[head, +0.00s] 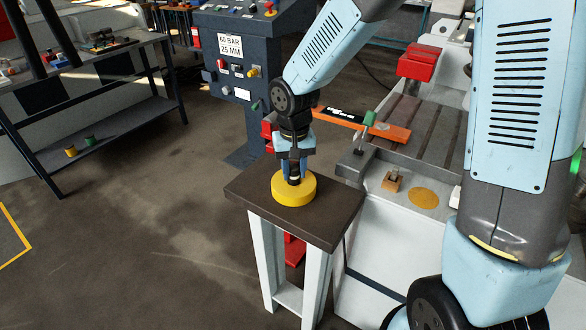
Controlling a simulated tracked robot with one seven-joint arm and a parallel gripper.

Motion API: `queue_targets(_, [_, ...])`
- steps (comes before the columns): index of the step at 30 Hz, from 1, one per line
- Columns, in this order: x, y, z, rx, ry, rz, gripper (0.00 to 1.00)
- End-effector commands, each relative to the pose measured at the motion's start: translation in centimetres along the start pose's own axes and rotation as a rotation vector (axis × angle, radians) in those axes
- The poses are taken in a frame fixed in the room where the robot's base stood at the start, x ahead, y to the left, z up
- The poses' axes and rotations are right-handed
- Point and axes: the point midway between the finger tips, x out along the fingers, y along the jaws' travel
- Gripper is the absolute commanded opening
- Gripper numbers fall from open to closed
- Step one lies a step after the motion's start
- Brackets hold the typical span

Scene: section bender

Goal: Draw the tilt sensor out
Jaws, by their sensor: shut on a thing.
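My gripper (292,167) points straight down over a small stand. It is shut on a small dark upright piece, which I take to be the tilt sensor (294,180). The fingers hide most of this piece. Its lower end is at the middle of a round yellow holder (280,194). I cannot tell how deep it sits in the holder. The yellow holder rests on the dark top of the stand (322,216).
A grey control console (232,50) stands behind, with a "60 BAR 25 MM" sign.

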Motion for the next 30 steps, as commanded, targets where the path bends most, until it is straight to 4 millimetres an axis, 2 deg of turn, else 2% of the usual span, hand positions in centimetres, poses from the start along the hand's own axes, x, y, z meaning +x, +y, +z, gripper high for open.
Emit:
queue_targets(1, [0.0, 0.0, 0.0, 0.000, 0.000, 0.000, 0.12])
queue_targets(5, [0.0, 0.0, 0.0, 0.000, 0.000, 0.000, 0.01])
queue_targets(11, [-0.7, 0.0, -0.1, 0.000, 0.002, 0.000, 0.01])
queue_targets(30, [-4.8, 0.0, 0.0, 0.000, 0.002, 0.000, 0.01])
